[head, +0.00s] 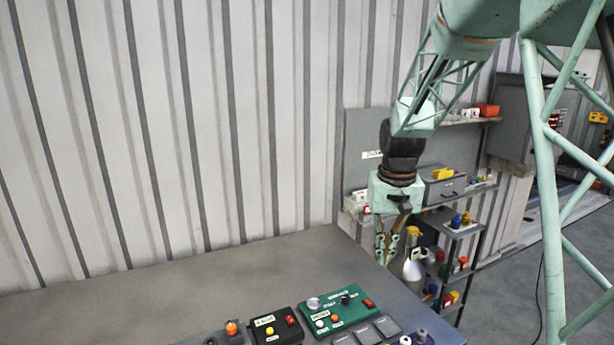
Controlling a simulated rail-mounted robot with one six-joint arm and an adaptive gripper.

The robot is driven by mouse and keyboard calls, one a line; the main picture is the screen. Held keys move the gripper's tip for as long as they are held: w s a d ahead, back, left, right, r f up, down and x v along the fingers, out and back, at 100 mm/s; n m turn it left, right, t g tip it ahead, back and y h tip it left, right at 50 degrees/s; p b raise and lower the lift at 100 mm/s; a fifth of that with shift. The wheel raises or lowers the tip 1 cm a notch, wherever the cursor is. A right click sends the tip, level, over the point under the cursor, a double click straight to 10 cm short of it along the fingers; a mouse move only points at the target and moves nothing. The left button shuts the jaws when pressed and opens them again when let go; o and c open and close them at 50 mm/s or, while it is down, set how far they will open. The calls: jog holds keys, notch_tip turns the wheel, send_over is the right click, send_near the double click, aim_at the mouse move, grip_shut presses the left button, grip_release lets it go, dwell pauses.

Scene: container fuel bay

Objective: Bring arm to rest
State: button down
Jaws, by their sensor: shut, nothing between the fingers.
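My gripper (384,258) hangs from my green lattice arm at the right of the head view, with its fingers pointing down. Its fingers are shut and hold nothing. The gripper is in front of the shelf unit, near the back right edge of the grey table (200,278). I cannot tell how high it is over the table edge.
On the table's front stand a green control box (338,308), a black control box (276,325) and grey square pads (365,333). Shelves (458,228) with small coloured items and a spray bottle (412,264) stand behind the gripper. The table's left is clear beside the corrugated wall (170,130).

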jog(key=s+r+b, duration=0.1)
jog(key=s+r, duration=0.3)
jog(key=s, duration=0.3)
jog(key=s+r+t+b, duration=0.1)
jog(key=s+r+b, duration=0.15)
jog(key=s, duration=0.45)
jog(key=s+r+b, duration=0.1)
jog(key=s+r, duration=0.4)
jog(key=s, duration=0.3)
jog(key=s+f+t+b, duration=0.1)
jog(key=s+b, duration=0.1)
jog(key=s, duration=1)
jog(key=s+f+b, duration=0.2)
jog(key=s, duration=1)
jog(key=shift+n+t, duration=0.3)
jog(key=shift+t, duration=0.1)
